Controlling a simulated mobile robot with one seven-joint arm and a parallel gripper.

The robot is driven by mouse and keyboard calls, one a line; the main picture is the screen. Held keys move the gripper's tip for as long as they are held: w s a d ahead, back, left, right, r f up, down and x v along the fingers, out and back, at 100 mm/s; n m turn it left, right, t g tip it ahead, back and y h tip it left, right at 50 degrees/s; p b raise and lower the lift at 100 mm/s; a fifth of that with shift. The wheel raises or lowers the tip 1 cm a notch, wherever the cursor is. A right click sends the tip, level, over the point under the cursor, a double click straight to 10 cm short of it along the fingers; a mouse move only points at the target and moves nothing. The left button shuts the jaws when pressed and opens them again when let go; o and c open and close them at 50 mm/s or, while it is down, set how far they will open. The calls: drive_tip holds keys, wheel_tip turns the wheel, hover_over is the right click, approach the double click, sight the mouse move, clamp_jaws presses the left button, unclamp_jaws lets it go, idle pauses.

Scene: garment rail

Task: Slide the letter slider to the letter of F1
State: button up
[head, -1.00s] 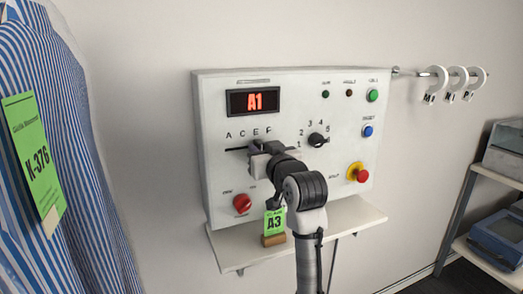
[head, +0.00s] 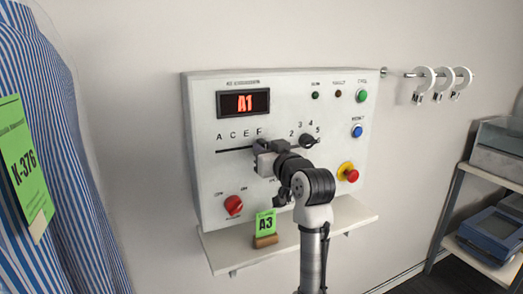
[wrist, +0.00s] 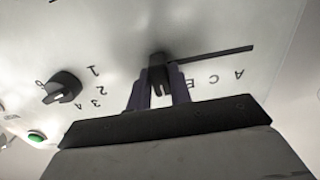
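The letter slider's black knob (wrist: 159,66) stands at the right end of its slot (head: 232,150), under the letter F (head: 259,132), past A, C and E. In the wrist view the panel appears upside down, with the slot (wrist: 215,53) running right from the knob. My gripper (wrist: 158,94) has its fingers on both sides of the knob, with a visible gap on the left side; it looks open. In the head view my gripper (head: 262,148) hides part of the slider. The display (head: 244,103) reads A1.
The number dial (head: 307,141) is just right of my gripper. A red knob (head: 233,205) and a red-yellow stop button (head: 347,172) are lower on the panel. An A3 tag (head: 265,224) stands on the shelf (head: 345,218) below. A striped shirt (head: 60,180) hangs at left.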

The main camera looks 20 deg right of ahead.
drive_tip(key=o, duration=0.4)
drive_tip(key=shift+d, duration=0.3)
drive_tip(key=shift+a, duration=0.1)
drive_tip(key=s+b, duration=0.4)
drive_tip(key=s, duration=1)
drive_tip(key=shift+d, duration=0.2)
